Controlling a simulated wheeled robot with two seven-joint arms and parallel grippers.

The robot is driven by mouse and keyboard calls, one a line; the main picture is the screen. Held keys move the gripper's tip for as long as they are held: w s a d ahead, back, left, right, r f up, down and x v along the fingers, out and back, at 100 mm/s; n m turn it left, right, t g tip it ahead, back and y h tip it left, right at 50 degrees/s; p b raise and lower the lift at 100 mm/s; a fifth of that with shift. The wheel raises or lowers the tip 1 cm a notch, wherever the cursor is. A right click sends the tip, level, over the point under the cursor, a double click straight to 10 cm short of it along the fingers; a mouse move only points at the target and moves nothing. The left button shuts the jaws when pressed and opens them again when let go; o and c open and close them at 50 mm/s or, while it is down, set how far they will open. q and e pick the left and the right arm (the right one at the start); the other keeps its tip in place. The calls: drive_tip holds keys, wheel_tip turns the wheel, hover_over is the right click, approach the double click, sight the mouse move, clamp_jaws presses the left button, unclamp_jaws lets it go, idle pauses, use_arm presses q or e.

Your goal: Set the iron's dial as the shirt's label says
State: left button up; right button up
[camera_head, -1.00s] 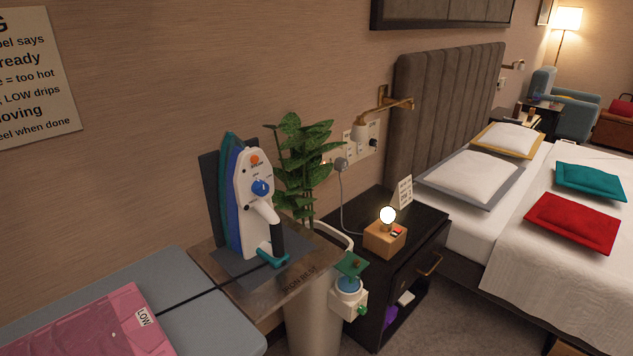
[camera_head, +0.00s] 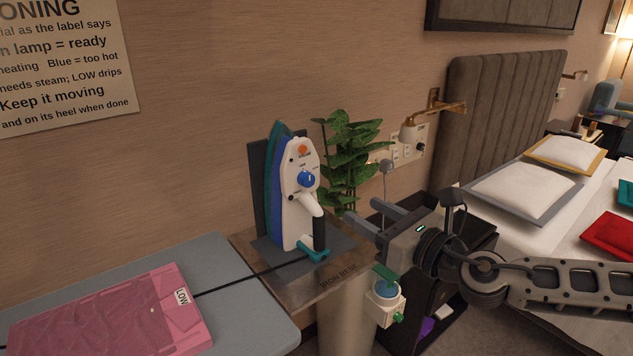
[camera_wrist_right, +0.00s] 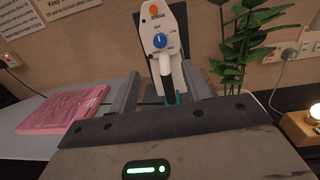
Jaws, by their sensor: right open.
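The iron (camera_head: 298,190) stands upright on its heel on the iron rest (camera_head: 300,285), its control face turned toward me. Its blue dial (camera_head: 305,179) sits below an orange button or lamp; the dial also shows in the right wrist view (camera_wrist_right: 159,41). Its exact setting is too small to read. My left gripper is out of view.
A plant (camera_head: 348,150) stands behind the iron on the right. A wall sign (camera_head: 65,70) gives ironing notes. The grey ironing board (camera_head: 225,265) is left of the rest. A small white device with a green top (camera_head: 386,300) is below my right gripper. The bed is at right.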

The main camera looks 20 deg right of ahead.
sight(310, 180)
drive_tip(key=p+x, duration=0.2)
drive_tip(key=x, duration=1.2)
drive_tip(key=shift+a+p, duration=0.1)
drive_tip(key=shift+p, duration=0.2)
drive_tip(key=c, duration=1)
